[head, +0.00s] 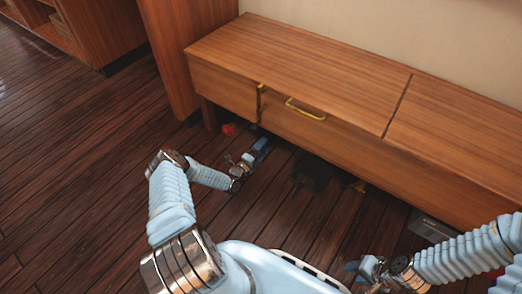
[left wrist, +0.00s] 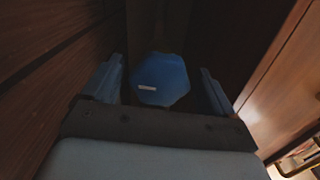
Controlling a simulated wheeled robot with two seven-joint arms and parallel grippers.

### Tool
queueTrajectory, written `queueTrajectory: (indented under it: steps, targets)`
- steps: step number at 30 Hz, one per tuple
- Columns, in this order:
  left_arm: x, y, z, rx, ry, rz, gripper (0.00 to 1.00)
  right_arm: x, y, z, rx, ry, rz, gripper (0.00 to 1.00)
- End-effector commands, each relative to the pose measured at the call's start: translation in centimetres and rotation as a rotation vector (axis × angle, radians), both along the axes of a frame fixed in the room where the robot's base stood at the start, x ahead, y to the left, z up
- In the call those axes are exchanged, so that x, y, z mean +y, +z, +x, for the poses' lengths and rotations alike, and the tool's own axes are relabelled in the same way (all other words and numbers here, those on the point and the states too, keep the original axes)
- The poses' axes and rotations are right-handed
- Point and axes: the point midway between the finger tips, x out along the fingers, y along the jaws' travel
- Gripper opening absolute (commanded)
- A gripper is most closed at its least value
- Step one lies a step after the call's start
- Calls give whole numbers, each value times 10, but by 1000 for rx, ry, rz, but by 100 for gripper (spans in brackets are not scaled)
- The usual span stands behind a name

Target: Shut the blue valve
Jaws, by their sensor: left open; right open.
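In the left wrist view, the blue valve (left wrist: 165,76) shows as a blue, many-sided knob with a small pale mark on its face. My left gripper (left wrist: 162,84) is open, with one finger on each side of the knob and dark gaps between. I cannot tell whether either finger touches it. In the head view my left gripper (head: 257,150) is low at the front of the wooden bench, near the floor. The valve cannot be told apart from the bluish fingers there. My right gripper (head: 358,270) is open and empty at the lower right, away from the bench.
The long wooden bench (head: 300,60) has drawers and a yellow handle (head: 305,109); its overhang shades the space below. A small red object (head: 228,130) is under its left end. A grey box (head: 430,227) sits under the right part. The plank floor (head: 90,150) at left is clear.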

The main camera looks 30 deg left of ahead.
Motion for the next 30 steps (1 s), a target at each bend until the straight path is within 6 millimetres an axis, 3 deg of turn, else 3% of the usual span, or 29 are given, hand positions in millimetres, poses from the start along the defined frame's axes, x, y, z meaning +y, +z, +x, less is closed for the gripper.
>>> queueTrajectory:
  steps: [9, 20, 30]
  targets:
    - [0, 0, 3, 1, 0, -1, 85, 0, 0, 0, 0, 0, 0, 43]
    - [0, 0, 2, 1, 0, 0, 31, 0, 0, 0, 0, 0, 0, 43]
    - [0, 0, 2, -3, 0, 53, 31, 0, 1, 0, 0, 0, 0, 43]
